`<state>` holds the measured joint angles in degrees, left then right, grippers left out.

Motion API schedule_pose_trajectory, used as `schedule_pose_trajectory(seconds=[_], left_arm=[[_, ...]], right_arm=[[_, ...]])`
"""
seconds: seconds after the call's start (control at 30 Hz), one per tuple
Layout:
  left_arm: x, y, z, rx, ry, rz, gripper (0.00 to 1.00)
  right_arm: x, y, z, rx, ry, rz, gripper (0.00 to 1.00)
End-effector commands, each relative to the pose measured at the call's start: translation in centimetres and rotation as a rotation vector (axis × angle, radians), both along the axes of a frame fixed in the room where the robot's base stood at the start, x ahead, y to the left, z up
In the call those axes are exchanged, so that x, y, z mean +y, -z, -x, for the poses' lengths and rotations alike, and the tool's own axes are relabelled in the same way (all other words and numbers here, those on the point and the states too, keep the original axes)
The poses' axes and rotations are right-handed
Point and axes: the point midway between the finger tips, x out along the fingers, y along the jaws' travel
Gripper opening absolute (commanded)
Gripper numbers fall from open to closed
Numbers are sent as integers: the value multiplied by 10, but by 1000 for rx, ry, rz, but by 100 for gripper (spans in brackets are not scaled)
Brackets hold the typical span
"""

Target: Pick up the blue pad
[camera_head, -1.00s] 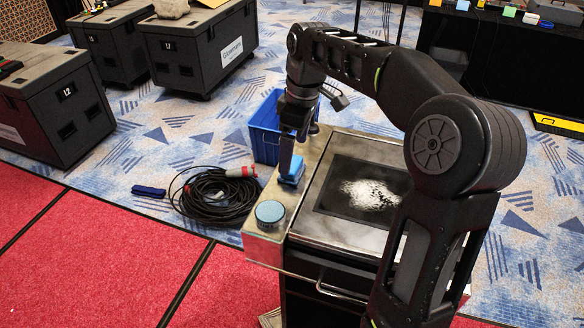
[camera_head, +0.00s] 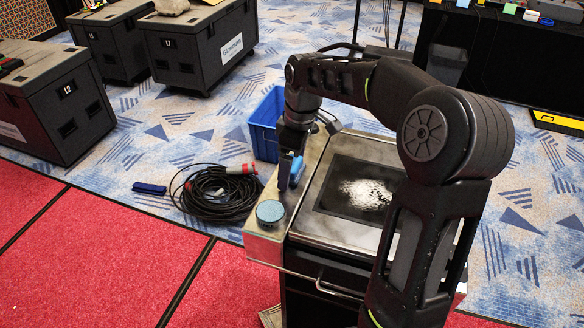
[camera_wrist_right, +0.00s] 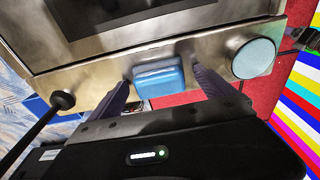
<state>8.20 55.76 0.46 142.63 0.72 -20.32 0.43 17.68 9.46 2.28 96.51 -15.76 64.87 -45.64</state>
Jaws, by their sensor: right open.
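The blue pad (camera_wrist_right: 158,80) lies on the metal top of the cart, on the strip along its side. It also shows in the head view (camera_head: 297,172), partly hidden by my gripper. My right gripper (camera_wrist_right: 162,85) is open, with one finger on each side of the pad and a small gap on both sides. In the head view my right gripper (camera_head: 290,172) points down at the pad from above. I cannot tell whether the fingers touch the cart top. My left gripper is not in view.
A round light-blue disc (camera_head: 270,211) sits on the same strip near the cart's front corner.

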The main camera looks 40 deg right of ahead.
Motion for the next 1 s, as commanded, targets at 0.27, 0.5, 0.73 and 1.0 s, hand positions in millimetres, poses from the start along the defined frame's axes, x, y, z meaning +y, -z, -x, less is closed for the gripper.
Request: schedule_pose_trajectory(seconds=[0.27, 0.5, 0.73, 1.0], left_arm=[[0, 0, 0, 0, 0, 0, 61], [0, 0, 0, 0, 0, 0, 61], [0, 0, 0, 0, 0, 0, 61], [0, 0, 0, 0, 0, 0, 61]], right_arm=[[0, 0, 0, 0, 0, 0, 94], [0, -1, 0, 0, 0, 0, 81], [0, -1, 0, 0, 0, 0, 62], [0, -1, 0, 0, 0, 0, 40]])
